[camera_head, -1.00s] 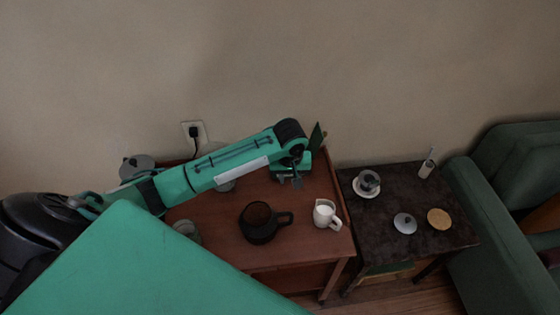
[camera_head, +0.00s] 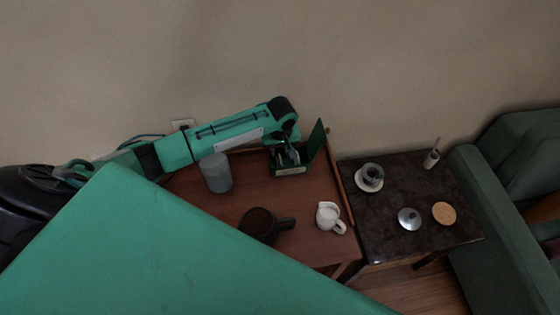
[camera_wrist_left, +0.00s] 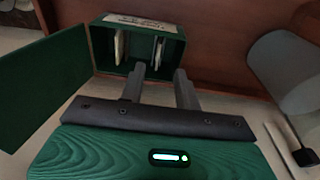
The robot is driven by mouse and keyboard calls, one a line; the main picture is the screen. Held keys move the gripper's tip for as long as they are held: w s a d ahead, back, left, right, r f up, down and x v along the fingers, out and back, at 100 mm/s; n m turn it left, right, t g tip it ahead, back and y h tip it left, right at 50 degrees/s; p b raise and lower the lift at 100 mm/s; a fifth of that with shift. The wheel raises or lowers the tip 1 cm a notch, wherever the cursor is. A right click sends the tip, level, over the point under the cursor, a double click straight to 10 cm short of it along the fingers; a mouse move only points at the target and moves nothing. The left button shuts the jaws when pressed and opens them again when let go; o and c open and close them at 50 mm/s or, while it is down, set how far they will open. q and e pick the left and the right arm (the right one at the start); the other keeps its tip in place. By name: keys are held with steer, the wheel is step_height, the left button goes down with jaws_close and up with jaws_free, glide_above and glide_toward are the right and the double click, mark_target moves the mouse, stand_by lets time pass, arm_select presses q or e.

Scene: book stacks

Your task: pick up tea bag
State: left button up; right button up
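A dark green box (camera_head: 291,170) with its lid (camera_head: 317,140) standing open is at the back right of the brown table. In the left wrist view the box (camera_wrist_left: 168,29) holds upright pale tea bags, one at the left (camera_wrist_left: 120,46) and another near the middle (camera_wrist_left: 158,52). My left gripper (camera_head: 290,157) is over the box. In the wrist view its two fingers (camera_wrist_left: 159,74) are apart and point at the box opening. The middle tea bag shows between the fingertips; I cannot tell whether they touch it. My right gripper is out of view.
A grey cylinder (camera_head: 215,173), a dark mug (camera_head: 260,224) and a white pitcher (camera_head: 329,216) stand on the brown table (camera_head: 295,215). A dark side table (camera_head: 395,190) with a cup and saucer (camera_head: 370,177) is to the right. The wall is close behind.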

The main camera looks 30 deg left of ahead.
mark_target(280, 159)
arm_select(q)
steer(key=shift+w+a+f, duration=0.1)
steer(key=shift+f, duration=0.8)
steer(key=shift+w+f+p, duration=0.15)
steer(key=shift+f+p, duration=0.25)
steer(key=f, duration=0.3)
steer(key=shift+w+a+p, duration=0.15)
steer(key=shift+w+p, duration=0.1)
steer(key=shift+p, duration=0.1)
steer(key=shift+f, duration=0.4)
jaws_close()
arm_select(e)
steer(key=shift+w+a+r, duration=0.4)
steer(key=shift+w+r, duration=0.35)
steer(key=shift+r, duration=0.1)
